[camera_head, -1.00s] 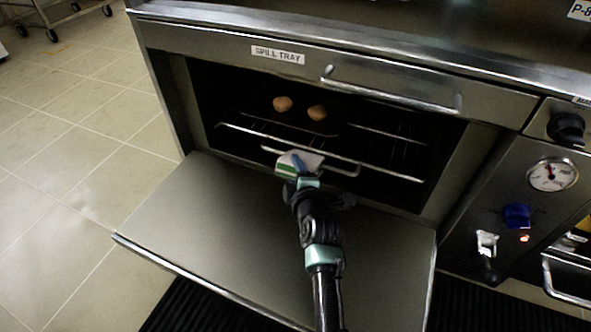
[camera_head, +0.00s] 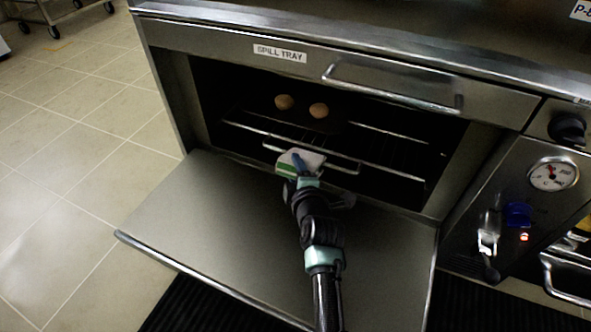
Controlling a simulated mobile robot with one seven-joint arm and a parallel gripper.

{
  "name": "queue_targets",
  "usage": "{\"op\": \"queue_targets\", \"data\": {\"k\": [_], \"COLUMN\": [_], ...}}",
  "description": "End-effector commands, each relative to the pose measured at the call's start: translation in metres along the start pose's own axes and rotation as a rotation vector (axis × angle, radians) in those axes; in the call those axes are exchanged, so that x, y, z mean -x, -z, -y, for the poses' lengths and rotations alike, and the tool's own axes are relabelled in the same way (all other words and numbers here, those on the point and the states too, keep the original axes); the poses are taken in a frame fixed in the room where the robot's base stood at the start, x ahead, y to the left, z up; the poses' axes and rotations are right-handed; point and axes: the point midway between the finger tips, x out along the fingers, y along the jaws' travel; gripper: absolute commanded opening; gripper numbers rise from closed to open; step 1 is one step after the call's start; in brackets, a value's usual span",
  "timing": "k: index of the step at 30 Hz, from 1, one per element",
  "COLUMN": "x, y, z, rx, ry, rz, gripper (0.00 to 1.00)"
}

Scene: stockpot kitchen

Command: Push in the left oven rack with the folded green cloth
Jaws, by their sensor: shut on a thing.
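The oven rack (camera_head: 385,168) is a wire rack inside the open oven, with a handle-like front bar (camera_head: 342,167) at its near edge. Two round brown items (camera_head: 318,110) sit on a dark surface toward the back left of the rack. My gripper (camera_head: 301,168) is shut on the folded cloth (camera_head: 311,157), which shows white and green. The cloth is at the left part of the front bar and appears to touch it. The gripper covers part of the bar, so the exact contact is hidden.
The oven door (camera_head: 200,215) is folded down flat beneath my arm. A spill tray with a handle (camera_head: 390,88) is above the opening. A control panel with a gauge (camera_head: 553,174) and knobs is at the right. Open tiled floor (camera_head: 70,180) lies at the left.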

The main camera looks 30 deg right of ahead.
Motion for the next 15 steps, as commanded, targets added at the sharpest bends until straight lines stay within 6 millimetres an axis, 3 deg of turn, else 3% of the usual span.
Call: {"op": "queue_targets", "data": {"k": [15], "x": [0.006], "y": [0.004], "z": [-0.0008], "rx": [0.001], "ry": [-0.001], "rz": [0.0], "gripper": [0.0]}}
